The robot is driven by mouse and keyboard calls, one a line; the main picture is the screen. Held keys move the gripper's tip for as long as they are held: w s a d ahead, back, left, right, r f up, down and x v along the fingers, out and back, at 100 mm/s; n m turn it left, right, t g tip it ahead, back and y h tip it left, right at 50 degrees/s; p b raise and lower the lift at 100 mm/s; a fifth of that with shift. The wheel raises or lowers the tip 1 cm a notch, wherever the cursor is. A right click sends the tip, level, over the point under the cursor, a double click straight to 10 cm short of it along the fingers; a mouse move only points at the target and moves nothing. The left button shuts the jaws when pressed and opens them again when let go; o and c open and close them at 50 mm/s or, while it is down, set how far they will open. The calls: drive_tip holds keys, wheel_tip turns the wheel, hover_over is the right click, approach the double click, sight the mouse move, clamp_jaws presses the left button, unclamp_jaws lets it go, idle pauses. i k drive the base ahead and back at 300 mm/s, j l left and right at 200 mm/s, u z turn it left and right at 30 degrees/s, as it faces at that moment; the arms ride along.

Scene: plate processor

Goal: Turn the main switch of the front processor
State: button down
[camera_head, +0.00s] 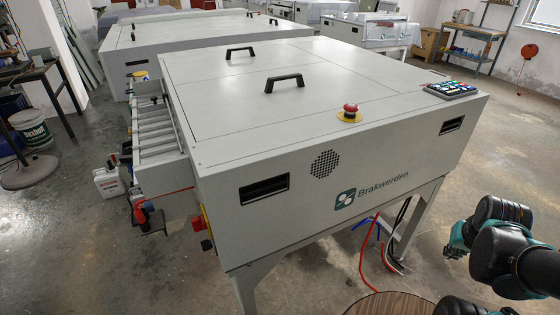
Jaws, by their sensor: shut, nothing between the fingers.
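The front processor (300,195) is a large pale grey machine with a "Brakwerden" label on its front panel. At its near left corner, a yellow plate (205,217) with a red part (197,223) sits on the left side face; it looks like the main switch. I see it nearly edge-on, so its turn position cannot be told. A small dark and red fitting (207,244) is just below it. My arm shows at the lower right, well apart from the switch and across the machine's front. My gripper's fingers do not show in this view.
A red emergency stop button (350,109) and a keypad (452,90) are on top. A red valve handle (148,206) and a white canister (108,182) are left of the switch. A round wooden top (385,304) and hanging cables (367,250) are in front. Open floor lies at lower left.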

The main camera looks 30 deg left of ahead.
sight(198, 223)
drive_tip(key=k+j+u, duration=0.2)
drive_tip(key=u, duration=0.4)
drive_tip(key=j+u, duration=0.1)
drive_tip(key=u, duration=0.3)
drive_tip(key=j+u, duration=0.1)
drive_tip(key=u, duration=0.7)
drive_tip(key=j+u, duration=0.45)
drive_tip(key=j, duration=0.95)
